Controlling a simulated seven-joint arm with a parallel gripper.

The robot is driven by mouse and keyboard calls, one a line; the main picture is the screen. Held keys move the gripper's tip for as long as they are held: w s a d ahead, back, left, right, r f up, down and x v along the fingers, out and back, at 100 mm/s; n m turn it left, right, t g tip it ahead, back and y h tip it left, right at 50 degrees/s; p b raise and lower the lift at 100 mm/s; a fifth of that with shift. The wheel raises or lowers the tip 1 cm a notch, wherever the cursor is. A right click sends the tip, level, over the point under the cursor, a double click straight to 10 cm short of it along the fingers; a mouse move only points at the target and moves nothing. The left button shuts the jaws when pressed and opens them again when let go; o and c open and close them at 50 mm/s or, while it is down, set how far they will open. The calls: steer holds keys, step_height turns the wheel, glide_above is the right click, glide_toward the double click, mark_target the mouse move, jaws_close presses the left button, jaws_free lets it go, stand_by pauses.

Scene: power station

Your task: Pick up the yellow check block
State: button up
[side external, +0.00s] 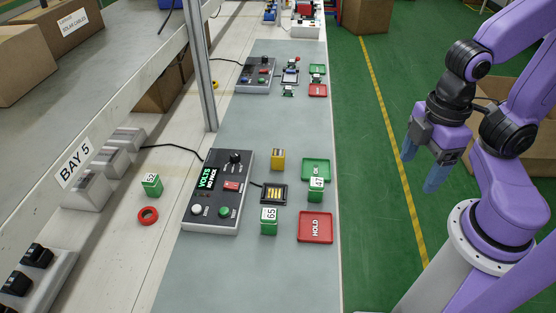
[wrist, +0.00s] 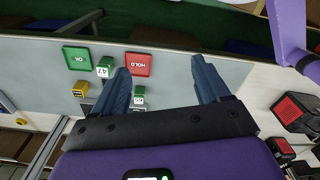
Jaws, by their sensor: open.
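The yellow check block (side external: 278,158) stands upright on the grey mat, right of the tester box (side external: 218,190) and behind the small black socket fixture (side external: 272,194). In the wrist view a small yellow patch (wrist: 87,108) left of my left finger looks like the same block. My gripper (side external: 421,168) is open and empty. It hangs over the green floor to the right of the bench, well away from the block. In the wrist view its two fingers (wrist: 160,66) are spread wide with nothing held between them.
Green blocks 47 (side external: 315,190), 65 (side external: 268,221) and 52 (side external: 152,185) stand on the bench. A green tray (side external: 316,168) and red HOLD tray (side external: 315,228) lie along the right edge. A metal post (side external: 203,80) rises behind.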

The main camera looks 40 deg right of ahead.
steer(key=n+h, duration=0.1)
steer(key=n, duration=1.3)
glide_above(278, 152)
steer(key=s+a, duration=0.1)
steer(key=s, duration=0.2)
step_height(278, 152, down, 10)
steer(key=shift+t, duration=0.4)
steer(key=f, duration=0.4)
steer(key=w+f, duration=0.1)
steer(key=f, duration=0.6)
steer(key=shift+w+d+f, duration=0.3)
steer(key=shift+d+f, duration=0.1)
steer(key=shift+w+d+f, duration=0.1)
steer(key=shift+w+f, duration=0.15)
steer(key=shift+f, duration=0.65)
steer(key=shift+w+f, duration=0.2)
steer(key=shift+f, duration=0.65)
steer(key=shift+w+d+f, duration=0.1)
steer(key=shift+w+f, duration=0.15)
steer(key=shift+f, duration=0.65)
steer(key=c, duration=1.2)
